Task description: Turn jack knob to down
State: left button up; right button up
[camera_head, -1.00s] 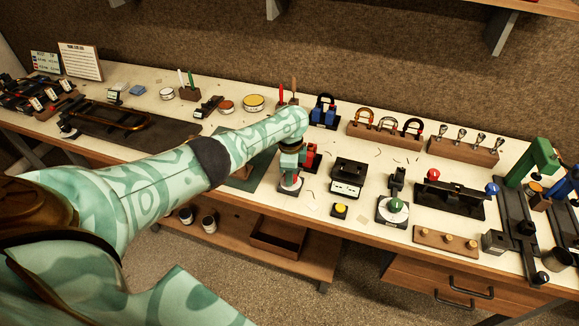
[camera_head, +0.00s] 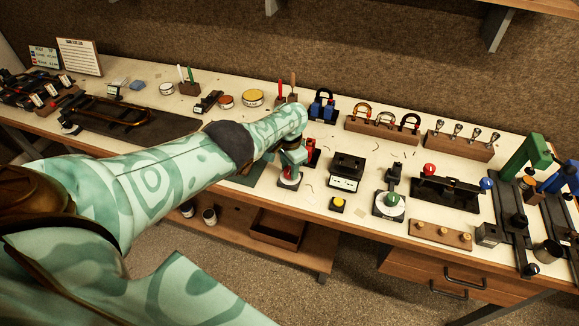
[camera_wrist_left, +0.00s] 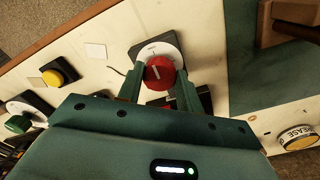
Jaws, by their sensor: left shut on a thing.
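A round red knob (camera_wrist_left: 160,73) with a pale pointer line sits on a white dial on a dark base (camera_wrist_left: 141,47), in the left wrist view. The fingers of my left gripper (camera_wrist_left: 158,84) are on both sides of the knob, shut on it. In the head view my left gripper (camera_head: 290,170) points down onto this dial near the front of the bench, and mostly hides the knob. The pointer line runs nearly upright in the wrist view. I cannot read any marks on the dial. My right gripper is not in view.
A black-and-white box (camera_head: 346,172) and a yellow button (camera_head: 338,204) stand to the right. Beyond them is a green knob (camera_head: 391,200) on another dial. A red block (camera_head: 312,152) stands close behind my gripper. A green mat (camera_head: 245,172) lies to the left.

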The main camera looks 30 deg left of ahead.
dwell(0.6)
pick_arm(q)
jog(key=o, duration=1)
notch_tip(320, 180, up, 16)
jog(key=p, duration=1.5)
jog(key=shift+r, duration=0.2)
